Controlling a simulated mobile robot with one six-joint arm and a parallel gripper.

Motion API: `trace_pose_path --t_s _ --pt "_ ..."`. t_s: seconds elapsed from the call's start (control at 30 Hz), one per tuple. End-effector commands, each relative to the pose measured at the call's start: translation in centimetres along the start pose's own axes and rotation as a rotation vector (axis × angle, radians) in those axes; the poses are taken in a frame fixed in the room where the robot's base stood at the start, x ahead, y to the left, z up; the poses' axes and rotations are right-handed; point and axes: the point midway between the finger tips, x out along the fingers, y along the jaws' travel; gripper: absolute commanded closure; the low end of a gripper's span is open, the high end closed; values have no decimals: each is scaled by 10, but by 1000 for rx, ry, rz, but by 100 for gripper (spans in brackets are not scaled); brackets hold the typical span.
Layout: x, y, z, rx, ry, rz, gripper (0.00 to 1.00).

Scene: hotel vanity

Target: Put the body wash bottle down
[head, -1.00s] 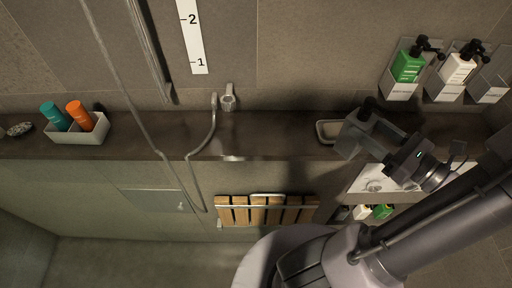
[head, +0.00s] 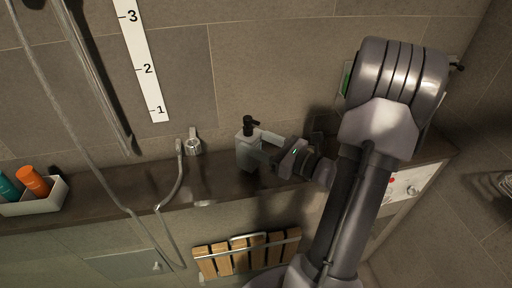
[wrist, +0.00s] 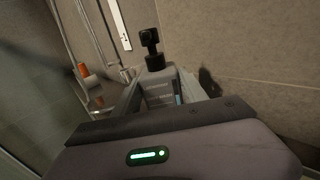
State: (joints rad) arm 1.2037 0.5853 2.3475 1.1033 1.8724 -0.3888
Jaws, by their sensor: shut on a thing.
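A grey pump bottle with a black pump head (head: 248,148), likely the body wash bottle, is roughly upright near the wall, right of the chrome tap. My gripper (head: 264,152) comes from the right and is shut on its body. In the wrist view the bottle (wrist: 158,90) stands between the fingers, with its black pump on top and a partly hidden label with a blue patch. Its base is over or at the dark ledge (head: 110,192); I cannot tell whether it touches.
A chrome tap (head: 192,143) with a hose is left of the bottle. A white caddy (head: 45,200) with an orange bottle (head: 33,181) and a teal bottle (head: 8,186) sits far left. A slatted wooden seat (head: 247,255) is below the ledge. My arm hides most wall holders.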

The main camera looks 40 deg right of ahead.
Motion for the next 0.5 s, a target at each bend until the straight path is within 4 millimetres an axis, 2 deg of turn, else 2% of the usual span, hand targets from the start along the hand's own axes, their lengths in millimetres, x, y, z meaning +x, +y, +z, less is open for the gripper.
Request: trace_pose_path --t_s 0.03,0.07,0.4,0.43,0.5 --pt "0 0 -13 4 0 0 100" --pt "0 0 -15 3 0 0 100" --pt "-1 0 -18 -1 -1 0 100" --pt "-1 0 -17 0 0 0 44" --pt "-1 0 -16 0 0 0 31"
